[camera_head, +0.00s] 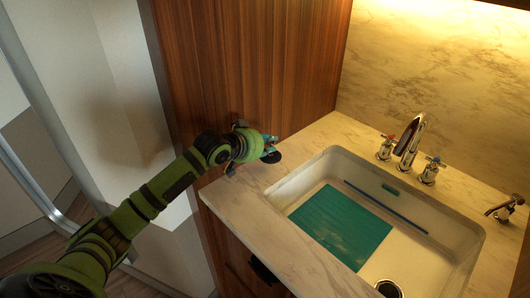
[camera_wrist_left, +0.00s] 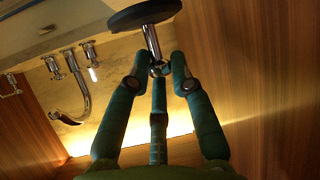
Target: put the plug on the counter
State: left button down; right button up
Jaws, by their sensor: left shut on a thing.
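My left gripper (camera_head: 266,148) reaches in from the left and is shut on the plug (camera_head: 272,157). The plug is a black disc on a short chrome stem. In the left wrist view, the fingertips (camera_wrist_left: 157,70) close around the ring end of the stem, with the plug's disc (camera_wrist_left: 145,14) beyond them. In the head view the plug appears at the left end of the marble counter (camera_head: 236,198), close to the wooden panel. I cannot tell whether it touches the counter. My right gripper is not in view.
A chrome faucet (camera_head: 410,140) stands behind. A wooden panel (camera_head: 245,60) rises beside the gripper.

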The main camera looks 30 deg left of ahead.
aim_at(268, 159)
pick_arm(q)
jog(key=shift+w+a+f, duration=0.15)
jog(key=shift+a+f, duration=0.3)
jog(key=shift+a, duration=0.05)
notch_tip(268, 159, down, 4)
jog(key=shift+r+p, duration=0.1)
jog(key=shift+p, duration=0.5)
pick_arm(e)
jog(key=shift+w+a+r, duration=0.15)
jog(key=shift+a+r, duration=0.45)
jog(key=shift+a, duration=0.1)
pick_arm(q)
jog(key=c, duration=1.1)
grip_release()
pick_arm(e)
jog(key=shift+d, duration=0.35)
